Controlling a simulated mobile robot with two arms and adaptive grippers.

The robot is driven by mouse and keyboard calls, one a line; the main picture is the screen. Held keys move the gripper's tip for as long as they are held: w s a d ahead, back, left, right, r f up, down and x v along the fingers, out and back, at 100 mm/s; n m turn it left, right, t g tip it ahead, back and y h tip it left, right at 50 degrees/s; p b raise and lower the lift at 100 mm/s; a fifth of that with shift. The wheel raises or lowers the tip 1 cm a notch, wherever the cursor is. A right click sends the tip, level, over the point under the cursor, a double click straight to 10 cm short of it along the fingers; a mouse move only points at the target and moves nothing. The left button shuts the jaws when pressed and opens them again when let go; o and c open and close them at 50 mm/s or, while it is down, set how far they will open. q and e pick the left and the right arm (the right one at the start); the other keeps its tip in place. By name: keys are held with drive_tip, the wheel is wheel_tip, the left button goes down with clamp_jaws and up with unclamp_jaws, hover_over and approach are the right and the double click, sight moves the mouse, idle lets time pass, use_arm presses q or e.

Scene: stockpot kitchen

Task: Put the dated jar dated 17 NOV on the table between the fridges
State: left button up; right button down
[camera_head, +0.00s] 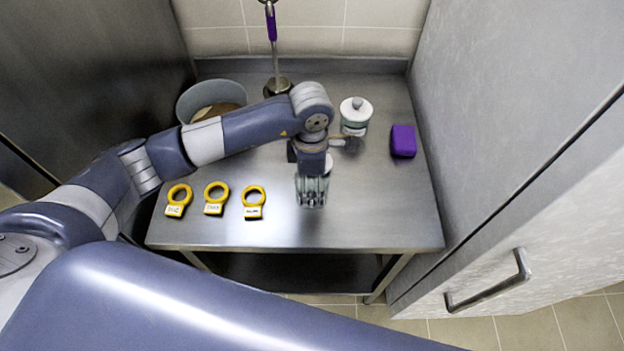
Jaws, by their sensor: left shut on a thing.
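My left gripper (312,190) points down over the middle of the steel table (270,232). It is shut on a pale jar (328,164), which the gripper and wrist mostly hide. Only a bit of its white top shows, and I cannot read a date on it or tell whether it touches the table. Another jar (355,112), with a white knobbed lid and greenish body, stands upright farther back, just right of my wrist. A small tag sticks out near its base, and its writing cannot be read. My right gripper is not in view.
Three yellow rings with white labels (178,200) lie at the table's front left. A grey pot (208,97) and a ladle (277,80) are at the back left. A purple block (403,141) lies at the right. Tall fridges flank the table; its front right is clear.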

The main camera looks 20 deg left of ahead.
use_arm(q)
drive_tip(key=shift+f, duration=0.15)
drive_tip(key=o, duration=1.3)
drive_tip(key=shift+o, duration=0.6)
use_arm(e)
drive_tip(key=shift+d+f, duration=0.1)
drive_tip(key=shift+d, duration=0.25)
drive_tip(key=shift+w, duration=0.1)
use_arm(q)
drive_tip(key=shift+r, duration=0.3)
wheel_tip(320, 180, up, 12)
drive_tip(key=b, duration=0.3)
drive_tip(key=shift+b, duration=0.3)
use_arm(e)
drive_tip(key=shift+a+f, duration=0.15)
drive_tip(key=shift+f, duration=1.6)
use_arm(q)
drive_tip(key=shift+f, duration=0.15)
